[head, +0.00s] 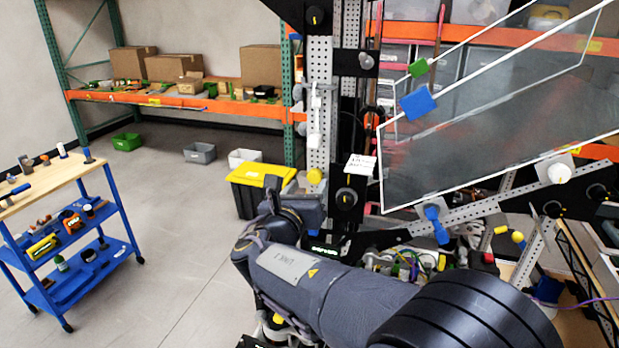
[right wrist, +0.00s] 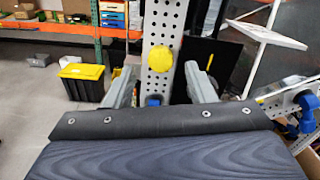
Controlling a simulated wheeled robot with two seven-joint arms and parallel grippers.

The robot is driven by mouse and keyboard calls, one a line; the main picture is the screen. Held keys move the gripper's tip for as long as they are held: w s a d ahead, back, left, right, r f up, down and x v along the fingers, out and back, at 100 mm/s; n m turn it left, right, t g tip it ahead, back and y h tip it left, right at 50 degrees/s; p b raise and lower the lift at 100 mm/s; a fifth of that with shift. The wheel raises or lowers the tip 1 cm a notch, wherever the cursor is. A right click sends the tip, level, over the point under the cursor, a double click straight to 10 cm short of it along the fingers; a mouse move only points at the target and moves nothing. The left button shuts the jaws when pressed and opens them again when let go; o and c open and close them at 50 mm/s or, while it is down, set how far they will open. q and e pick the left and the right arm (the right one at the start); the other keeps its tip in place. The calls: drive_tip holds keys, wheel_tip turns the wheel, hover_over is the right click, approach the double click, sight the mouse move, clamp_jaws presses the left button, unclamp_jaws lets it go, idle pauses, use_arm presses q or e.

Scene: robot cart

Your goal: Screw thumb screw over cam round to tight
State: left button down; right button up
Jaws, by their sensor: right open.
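A round yellow knob (head: 315,176), which looks like a thumb screw, sits on the perforated metal upright (head: 320,110). In the right wrist view the yellow knob (right wrist: 161,59) shows face-on on the perforated upright (right wrist: 163,25). My right gripper (head: 306,192) is close to it, just below in the head view. In the right wrist view the fingers of my right gripper (right wrist: 161,70) stand apart, one on each side of the knob, with gaps between. A blue part (right wrist: 154,100) shows lower between the fingers. I cannot make out a cam. My left gripper is not in view.
A dark panel with a white frame (head: 480,130) slants across the right. A white knob (head: 560,172) and a blue knob (head: 436,225) sit on the lower bars. A yellow-lidded black bin (head: 260,176) stands behind my gripper. A blue cart (head: 75,225) is at left; floor between is clear.

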sight(315, 176)
drive_tip(key=shift+x, duration=1.25)
